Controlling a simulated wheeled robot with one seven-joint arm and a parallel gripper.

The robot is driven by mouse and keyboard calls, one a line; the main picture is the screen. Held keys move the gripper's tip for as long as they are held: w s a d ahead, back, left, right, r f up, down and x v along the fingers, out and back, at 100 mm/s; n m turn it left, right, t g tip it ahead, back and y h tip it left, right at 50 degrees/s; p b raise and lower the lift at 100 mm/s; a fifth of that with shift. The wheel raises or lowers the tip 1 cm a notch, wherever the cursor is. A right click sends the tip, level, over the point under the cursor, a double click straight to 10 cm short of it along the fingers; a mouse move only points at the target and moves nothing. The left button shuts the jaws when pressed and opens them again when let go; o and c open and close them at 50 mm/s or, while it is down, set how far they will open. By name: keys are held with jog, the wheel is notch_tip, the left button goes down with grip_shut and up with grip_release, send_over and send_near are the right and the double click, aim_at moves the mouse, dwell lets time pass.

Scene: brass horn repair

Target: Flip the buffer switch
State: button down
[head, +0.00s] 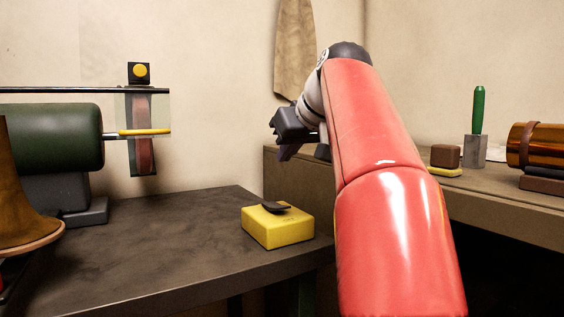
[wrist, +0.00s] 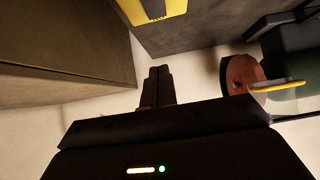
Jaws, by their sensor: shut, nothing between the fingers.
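The buffer switch is a yellow box (head: 278,229) with a black paddle (head: 273,207) on top, near the right end of the dark bench in the head view. The paddle looks tilted. The box also shows, cut off, at the top edge of the wrist view (wrist: 167,12). The buffer is a green motor (head: 58,135) with a reddish wheel (head: 144,160) at the left; the wheel also shows in the wrist view (wrist: 240,72). My gripper (head: 287,153) is above the switch box, apart from it. Its fingers (wrist: 160,74) are shut and empty.
A clear guard (head: 157,110) and a yellow knob (head: 141,71) are by the wheel. A brass horn bell (head: 25,215) is at the left edge. A second bench (head: 500,213) at right holds a green-handled tool (head: 479,110) and a brass cylinder (head: 533,146). The dark bench (head: 170,240) is clear left of the switch.

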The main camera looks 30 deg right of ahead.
jog(key=v, duration=0.2)
jog(key=p+v, duration=0.1)
jog(key=v, duration=0.1)
jog(key=shift+w+r, duration=0.2)
jog(key=shift+r, duration=0.1)
jog(key=shift+s, duration=0.1)
